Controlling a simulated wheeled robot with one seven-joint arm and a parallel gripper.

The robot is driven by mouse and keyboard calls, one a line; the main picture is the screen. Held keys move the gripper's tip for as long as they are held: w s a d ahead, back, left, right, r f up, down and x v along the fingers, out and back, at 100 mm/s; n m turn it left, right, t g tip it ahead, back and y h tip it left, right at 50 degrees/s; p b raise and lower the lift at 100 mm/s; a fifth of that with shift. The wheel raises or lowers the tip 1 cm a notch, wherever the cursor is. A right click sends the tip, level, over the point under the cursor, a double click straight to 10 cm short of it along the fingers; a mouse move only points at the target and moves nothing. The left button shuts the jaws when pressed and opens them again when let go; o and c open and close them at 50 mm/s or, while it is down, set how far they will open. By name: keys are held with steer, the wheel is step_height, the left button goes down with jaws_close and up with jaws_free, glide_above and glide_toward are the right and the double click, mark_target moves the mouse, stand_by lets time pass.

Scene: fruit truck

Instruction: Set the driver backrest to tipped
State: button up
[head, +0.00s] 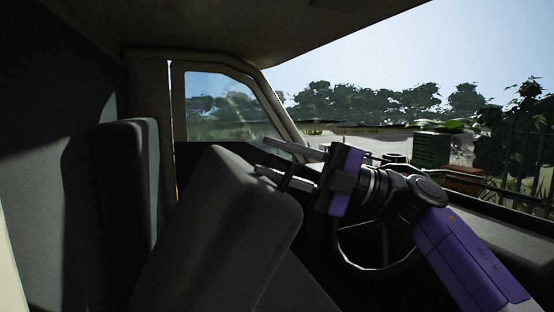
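A grey seat backrest (222,230) in the head view leans forward, to the right, in the middle of the cab. I take it to be the driver backrest, though no label shows. A second backrest (125,185) stands nearly upright farther left. My gripper (262,156) is at the leaning backrest's upper right edge, coming from the right. Its two fingers are spread, with nothing seen between their tips. The lower finger overlaps the backrest's edge in the picture; I cannot tell whether it touches. The backrest's lower hinge is hidden in shadow.
The steering wheel (375,267) is below my gripper, partly hidden by my arm. The far door window (225,106) and its pillar are beyond the seats. The cab roof (225,28) hangs overhead. The dashboard (500,243) lies at the right. A green crate (431,149) stands outside.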

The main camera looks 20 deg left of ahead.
steer(key=b+v, duration=0.1)
steer(key=v, duration=0.7)
steer(key=b+v, duration=0.2)
steer(key=v, duration=0.6)
steer(key=shift+d+f, duration=0.3)
steer(key=shift+f, duration=0.15)
stand_by(0.6)
steer(key=shift+c, duration=0.2)
